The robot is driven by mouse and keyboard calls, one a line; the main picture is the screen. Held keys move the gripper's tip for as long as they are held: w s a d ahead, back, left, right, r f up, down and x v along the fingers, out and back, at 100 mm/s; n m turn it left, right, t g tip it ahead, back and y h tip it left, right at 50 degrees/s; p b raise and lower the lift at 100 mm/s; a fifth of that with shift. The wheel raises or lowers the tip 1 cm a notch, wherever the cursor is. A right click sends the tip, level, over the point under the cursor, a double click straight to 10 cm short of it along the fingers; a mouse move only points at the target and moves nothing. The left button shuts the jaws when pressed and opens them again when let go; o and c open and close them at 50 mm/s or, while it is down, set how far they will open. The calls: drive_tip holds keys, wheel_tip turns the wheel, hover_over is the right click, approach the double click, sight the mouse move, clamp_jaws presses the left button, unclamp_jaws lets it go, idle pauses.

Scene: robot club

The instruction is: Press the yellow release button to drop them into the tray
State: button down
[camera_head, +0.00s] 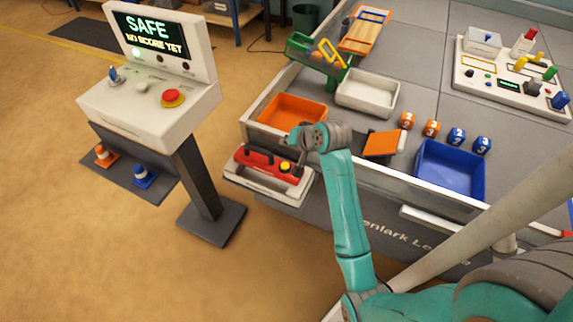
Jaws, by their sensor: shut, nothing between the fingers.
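A yellow button (285,166) sits near the right end of a red control box (262,163) with dark knobs. The box rests in a pale open drawer or shelf at the bench's front left. My gripper (299,170) is shut and empty, pointing down just right of the yellow button. Contact cannot be told from this angle. A green hopper (318,53) with a yellow frame stands at the back left of the bench, with something orange in it. A white tray (367,93) and an orange tray (292,111) stand in front of it.
Orange and blue numbered cubes (432,128) stand near a blue tray (450,170). An orange tilted plate (381,144) lies right of my wrist. A console (150,98) reading "SAFE" with a red button stands at left. A white control board (515,78) is at back right.

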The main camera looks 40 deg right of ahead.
sight(286, 166)
drive_tip(key=shift+f, duration=0.15)
drive_tip(key=shift+f, duration=4.25)
drive_tip(key=shift+f, duration=0.1)
drive_tip(key=shift+f, duration=0.35)
drive_tip(key=shift+f, duration=0.55)
drive_tip(key=shift+r, duration=1)
drive_tip(key=shift+r, duration=0.1)
drive_tip(key=shift+r, duration=2.45)
